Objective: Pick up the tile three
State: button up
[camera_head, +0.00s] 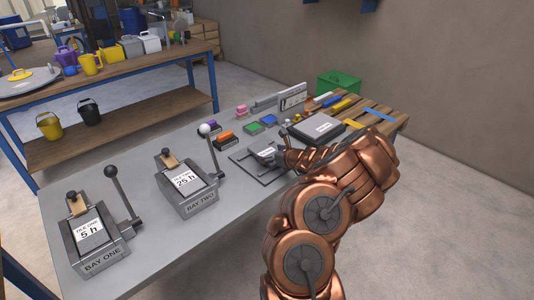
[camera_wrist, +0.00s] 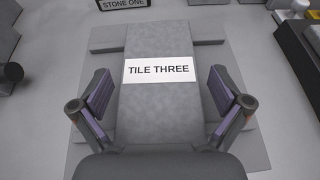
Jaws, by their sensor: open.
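Tile three (camera_wrist: 155,105) is a long grey slab with a white "TILE THREE" label, lying on a flat grey plate (camera_wrist: 80,140) in the wrist view. A dark bar shows crosswise beneath its far part. My gripper (camera_wrist: 162,95) is open, with one finger on each side of the tile and visible gaps to both sides.
Bay one (camera_head: 95,245) and bay two (camera_head: 188,195) stand left on the grey table, each with an upright lever. Small coloured blocks (camera_head: 252,128) sit farther back. A green crate (camera_head: 338,83) stands beyond.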

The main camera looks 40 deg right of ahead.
jog(key=shift+w+f, duration=0.15)
jog(key=shift+w, duration=0.15)
jog(key=shift+c, duration=0.4)
jog(key=c, duration=1.3)
jog(key=shift+c, duration=0.5)
